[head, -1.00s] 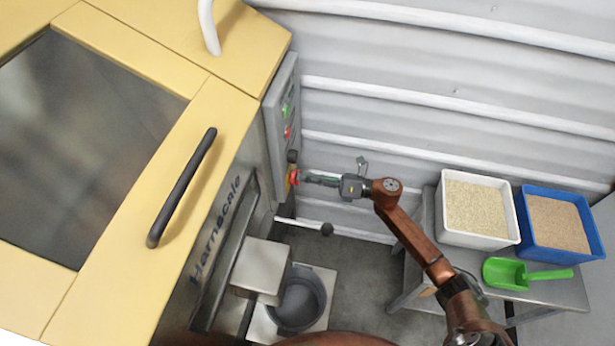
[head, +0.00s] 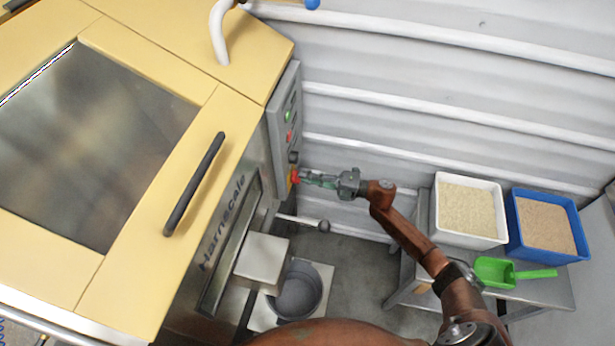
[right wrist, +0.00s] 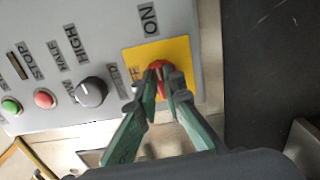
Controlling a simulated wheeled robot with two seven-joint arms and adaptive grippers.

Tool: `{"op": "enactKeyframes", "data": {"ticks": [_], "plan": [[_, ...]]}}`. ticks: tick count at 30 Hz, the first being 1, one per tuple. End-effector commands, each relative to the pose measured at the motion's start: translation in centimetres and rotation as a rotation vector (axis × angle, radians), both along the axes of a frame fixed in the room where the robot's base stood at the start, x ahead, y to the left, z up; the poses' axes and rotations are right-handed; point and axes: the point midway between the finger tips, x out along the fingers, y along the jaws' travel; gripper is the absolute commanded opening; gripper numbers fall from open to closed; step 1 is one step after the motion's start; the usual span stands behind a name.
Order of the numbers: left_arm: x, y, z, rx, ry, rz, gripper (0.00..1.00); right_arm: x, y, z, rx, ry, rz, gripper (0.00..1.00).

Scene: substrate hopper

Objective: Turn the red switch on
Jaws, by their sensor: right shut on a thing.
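The red switch (right wrist: 161,70) sits on a yellow plate (right wrist: 190,58) at the edge of a grey control panel (right wrist: 110,40). Black ON and OFF lettering shows beside it. In the head view the red switch (head: 294,176) is a small red spot low on the panel. My right gripper (right wrist: 165,84) has its green fingers closed around the switch's handle, which partly hides it. In the head view my right gripper (head: 308,177) reaches the panel from the right. The exact angle of the handle is hard to tell. My left gripper is not in view.
A black knob (right wrist: 91,92), a red button (right wrist: 45,98) and a green button (right wrist: 11,106) share the panel. The yellow machine (head: 240,130) fills the left. A lever with a dark ball (head: 323,226) sticks out below my gripper. Bins and a green scoop (head: 495,271) lie right.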

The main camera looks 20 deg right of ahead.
Motion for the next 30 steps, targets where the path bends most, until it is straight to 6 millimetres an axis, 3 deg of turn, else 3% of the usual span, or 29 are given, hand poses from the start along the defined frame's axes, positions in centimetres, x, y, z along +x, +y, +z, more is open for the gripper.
{"op": "enactKeyframes", "data": {"ticks": [20, 21, 24, 30], "plan": [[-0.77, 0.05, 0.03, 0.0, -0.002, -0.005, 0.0, 0.07, -0.23, -0.11, 0.035, 0.054, -0.004, 0.0], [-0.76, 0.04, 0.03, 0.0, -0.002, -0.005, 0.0, 0.07, -0.23, -0.11, 0.035, 0.053, -0.005, 0.1], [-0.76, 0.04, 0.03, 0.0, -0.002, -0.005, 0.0, 0.06, -0.19, -0.11, 0.035, 0.053, -0.004, 0.16], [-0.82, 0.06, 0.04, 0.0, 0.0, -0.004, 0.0, 0.05, -0.04, -0.08, 0.034, 0.052, -0.001, 0.16]]}}
